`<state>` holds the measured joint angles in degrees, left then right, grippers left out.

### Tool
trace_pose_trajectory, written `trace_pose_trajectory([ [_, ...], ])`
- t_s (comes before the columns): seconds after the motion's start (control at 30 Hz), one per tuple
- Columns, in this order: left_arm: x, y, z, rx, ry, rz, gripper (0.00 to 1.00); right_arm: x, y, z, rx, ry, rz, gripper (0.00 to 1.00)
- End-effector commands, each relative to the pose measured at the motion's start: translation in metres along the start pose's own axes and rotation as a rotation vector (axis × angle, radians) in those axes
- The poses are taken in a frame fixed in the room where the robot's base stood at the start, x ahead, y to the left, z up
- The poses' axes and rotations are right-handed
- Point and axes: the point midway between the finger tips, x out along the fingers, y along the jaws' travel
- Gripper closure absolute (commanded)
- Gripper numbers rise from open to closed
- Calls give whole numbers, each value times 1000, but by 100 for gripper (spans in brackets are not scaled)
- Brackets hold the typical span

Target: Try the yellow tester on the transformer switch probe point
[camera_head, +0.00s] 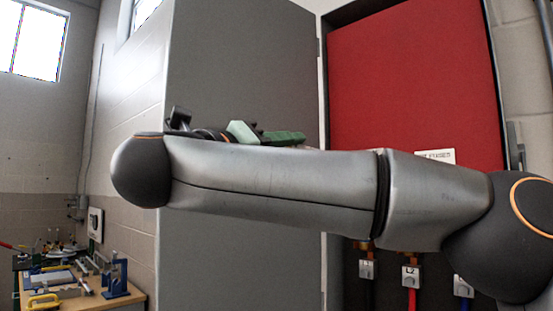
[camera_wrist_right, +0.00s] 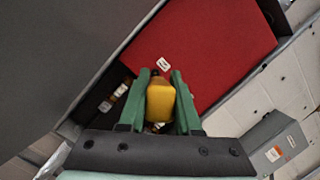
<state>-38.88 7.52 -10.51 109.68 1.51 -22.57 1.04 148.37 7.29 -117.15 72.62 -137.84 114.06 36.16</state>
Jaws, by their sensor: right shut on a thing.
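My right gripper (camera_wrist_right: 160,76) has green fingers and is shut on the yellow tester (camera_wrist_right: 160,103). The tester's dark tip points away from the wrist, toward the lower edge of the red panel (camera_wrist_right: 205,45). I cannot tell whether it touches anything. In the head view my right gripper's green parts (camera_head: 284,138) show just above my forearm, and the tester is hidden there. The transformer cabinet's red panel (camera_head: 410,75) is behind the arm. A white label (camera_wrist_right: 163,64) sits near the tester tip. I cannot make out the switch probe point. My left gripper is out of view.
A grey cabinet door (camera_head: 240,250) stands left of the red panel. Below the panel hang terminals with black, red (camera_head: 411,298) and blue cables. A cluttered workbench (camera_head: 75,300) is at lower left. A grey box (camera_wrist_right: 275,145) is on the wall.

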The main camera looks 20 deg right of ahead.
Motion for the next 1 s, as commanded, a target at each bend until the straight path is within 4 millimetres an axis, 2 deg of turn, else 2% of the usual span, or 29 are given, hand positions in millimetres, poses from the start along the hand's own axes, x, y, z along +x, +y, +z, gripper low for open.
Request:
trace_pose_trajectory([
  [0.17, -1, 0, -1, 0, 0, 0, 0, 9, -1, -1, 0, -1, -3, 100],
  [0.7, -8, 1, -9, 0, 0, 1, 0, 60, 2, -12, 1, 1, -2, 100],
  [1.0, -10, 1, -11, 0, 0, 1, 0, 74, 4, -16, 0, -1, -2, 100],
])
